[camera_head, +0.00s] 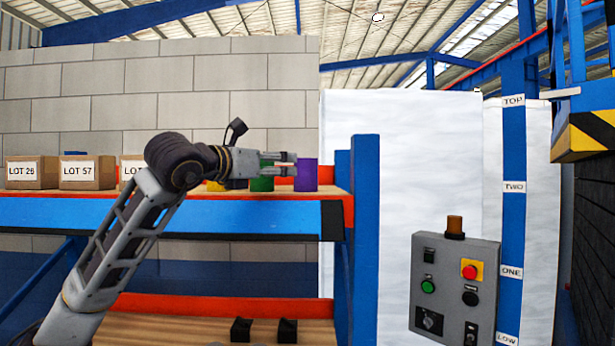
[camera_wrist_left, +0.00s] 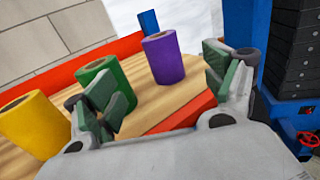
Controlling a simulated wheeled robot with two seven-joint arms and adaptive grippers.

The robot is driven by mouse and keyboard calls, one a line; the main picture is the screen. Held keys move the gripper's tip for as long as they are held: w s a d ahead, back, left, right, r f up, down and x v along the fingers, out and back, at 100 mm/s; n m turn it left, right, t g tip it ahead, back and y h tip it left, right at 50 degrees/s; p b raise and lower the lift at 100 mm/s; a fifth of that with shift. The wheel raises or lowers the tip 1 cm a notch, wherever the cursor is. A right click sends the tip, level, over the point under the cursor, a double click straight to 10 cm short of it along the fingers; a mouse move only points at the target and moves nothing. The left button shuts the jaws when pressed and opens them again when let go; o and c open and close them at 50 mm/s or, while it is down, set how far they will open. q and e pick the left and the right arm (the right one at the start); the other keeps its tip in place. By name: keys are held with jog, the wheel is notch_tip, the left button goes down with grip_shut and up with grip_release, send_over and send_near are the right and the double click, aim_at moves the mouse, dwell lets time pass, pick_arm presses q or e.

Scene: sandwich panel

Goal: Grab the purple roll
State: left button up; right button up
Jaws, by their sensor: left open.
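The purple roll (camera_head: 307,176) stands upright on the upper shelf near its right end. It also shows in the left wrist view (camera_wrist_left: 164,60), ahead of the fingers and between them in the picture. My left gripper (camera_head: 289,164) is open and empty, its fingers pointing right toward the roll. The wrist view shows its two fingers spread (camera_wrist_left: 160,92), with the roll beyond them. My right gripper is not in view.
A green roll (camera_wrist_left: 112,92) stands close to the left finger, partly hidden by it. A yellow roll (camera_wrist_left: 34,124) stands farther left. Cardboard boxes (camera_head: 87,173) line the shelf's left. A blue post (camera_head: 365,240) rises at the shelf's right end. A control panel (camera_head: 455,290) is farther right.

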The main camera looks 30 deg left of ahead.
aim_at(299, 169)
pick_arm(q)
jog(key=w+p, duration=0.2)
jog(key=w, duration=0.5)
jog(key=shift+w+p, duration=0.15)
jog(key=shift+p, duration=0.25)
jog(key=shift+w, duration=0.7)
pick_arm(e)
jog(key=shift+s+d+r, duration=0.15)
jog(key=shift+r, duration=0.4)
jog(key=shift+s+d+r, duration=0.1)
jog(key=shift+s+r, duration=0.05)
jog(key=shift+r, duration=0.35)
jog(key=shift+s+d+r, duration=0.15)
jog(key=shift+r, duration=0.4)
pick_arm(q)
jog(key=shift+w+d, duration=0.1)
jog(key=shift+w+f+p, duration=0.2)
jog(key=shift+w+p, duration=0.35)
jog(key=shift+w, duration=0.2)
jog(key=shift+w+f+p, duration=0.2)
jog(key=shift+w+p, duration=0.35)
jog(key=shift+w, duration=0.2)
jog(key=shift+w+p, duration=0.4)
jog(key=shift+w, duration=0.6)
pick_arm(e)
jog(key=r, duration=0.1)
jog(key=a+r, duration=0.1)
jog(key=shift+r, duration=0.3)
